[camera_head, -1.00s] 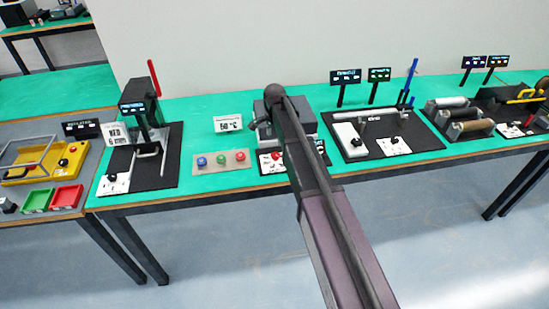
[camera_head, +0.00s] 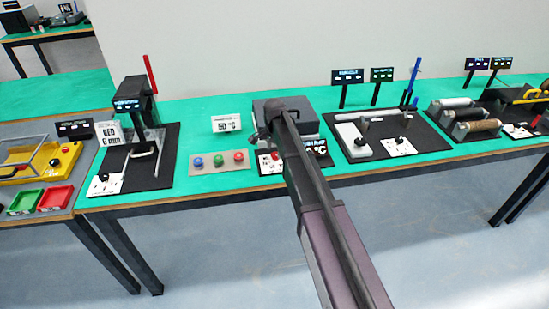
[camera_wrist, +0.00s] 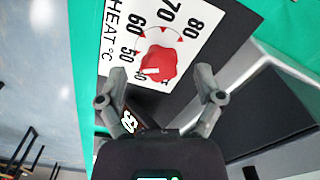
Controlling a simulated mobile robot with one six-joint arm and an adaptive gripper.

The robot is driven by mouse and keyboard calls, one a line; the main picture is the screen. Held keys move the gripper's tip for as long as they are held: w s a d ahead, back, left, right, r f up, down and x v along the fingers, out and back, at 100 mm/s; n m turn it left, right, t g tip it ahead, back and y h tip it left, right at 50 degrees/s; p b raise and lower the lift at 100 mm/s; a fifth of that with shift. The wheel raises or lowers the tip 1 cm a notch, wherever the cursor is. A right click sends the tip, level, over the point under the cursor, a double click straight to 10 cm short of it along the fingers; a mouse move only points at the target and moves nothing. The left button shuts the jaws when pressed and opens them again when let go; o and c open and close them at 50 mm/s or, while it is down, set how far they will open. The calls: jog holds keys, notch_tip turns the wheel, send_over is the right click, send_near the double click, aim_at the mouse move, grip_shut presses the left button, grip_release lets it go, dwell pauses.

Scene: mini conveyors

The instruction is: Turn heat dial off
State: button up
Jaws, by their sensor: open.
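In the head view the red dial (camera_head: 274,155) shows just left of my arm, which hides part of the station and the gripper.
A grey box (camera_head: 308,112) stands behind the dial, and a dark display reading °C (camera_head: 317,148) is to its right. A panel with blue, green and red buttons (camera_head: 196,161) is at left. A "50 °C" card (camera_head: 227,124) stands behind it.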

jog(key=shift+f+b, duration=0.4)
jog(key=shift+f, duration=0.2)
jog(key=c, duration=1.2)
